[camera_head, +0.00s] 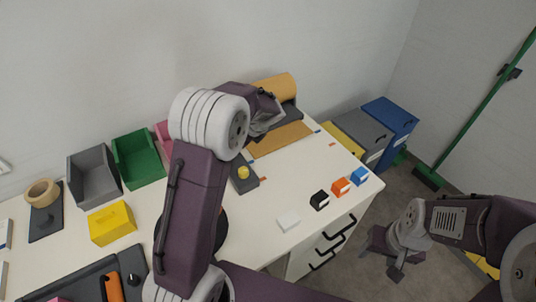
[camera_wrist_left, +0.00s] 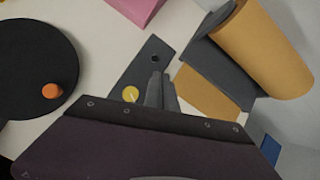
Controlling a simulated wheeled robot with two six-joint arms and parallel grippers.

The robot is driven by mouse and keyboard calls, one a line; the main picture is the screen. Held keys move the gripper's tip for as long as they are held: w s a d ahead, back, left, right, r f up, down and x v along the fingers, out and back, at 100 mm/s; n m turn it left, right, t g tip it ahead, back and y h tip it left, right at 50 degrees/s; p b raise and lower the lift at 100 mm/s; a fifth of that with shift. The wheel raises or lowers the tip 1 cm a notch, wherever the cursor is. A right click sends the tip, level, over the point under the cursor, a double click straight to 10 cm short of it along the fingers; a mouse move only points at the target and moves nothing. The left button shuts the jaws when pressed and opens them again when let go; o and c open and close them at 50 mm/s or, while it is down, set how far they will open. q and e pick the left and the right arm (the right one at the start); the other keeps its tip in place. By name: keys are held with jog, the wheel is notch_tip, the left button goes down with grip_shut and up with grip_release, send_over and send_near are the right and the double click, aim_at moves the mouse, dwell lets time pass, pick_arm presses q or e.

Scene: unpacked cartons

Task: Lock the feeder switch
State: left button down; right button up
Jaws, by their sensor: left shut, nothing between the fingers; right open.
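A dark plate with a round yellow knob (camera_head: 244,172) lies on the white table, right of my raised left arm; I take it as the feeder switch. In the left wrist view the yellow knob (camera_wrist_left: 130,94) sits on the dark plate (camera_wrist_left: 128,76), with a small dark round spot near the plate's far end. My left gripper (camera_wrist_left: 160,76) is shut and empty, its fingertips over the plate's right side; I cannot tell if they touch. My right gripper (camera_head: 397,272) is open and empty, off the table at the lower right.
An orange roll (camera_head: 273,88) on a grey stand is behind the plate, with an orange-brown sheet (camera_head: 278,138) in front. A black disc with an orange peg (camera_wrist_left: 50,90) is left of the plate. Small black (camera_head: 319,200), orange and blue blocks line the table's right side. Bins stand along the wall.

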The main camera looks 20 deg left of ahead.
pick_arm(q)
jog(key=shift+g, duration=0.3)
jog(key=x, duration=0.4)
jog(key=d+f+b+x, duration=0.1)
jog(key=x, duration=0.3)
jog(key=s+d+x, duration=0.1)
jog(key=x, duration=0.3)
jog(key=shift+a+f, duration=0.25)
jog(key=shift+f, duration=0.25)
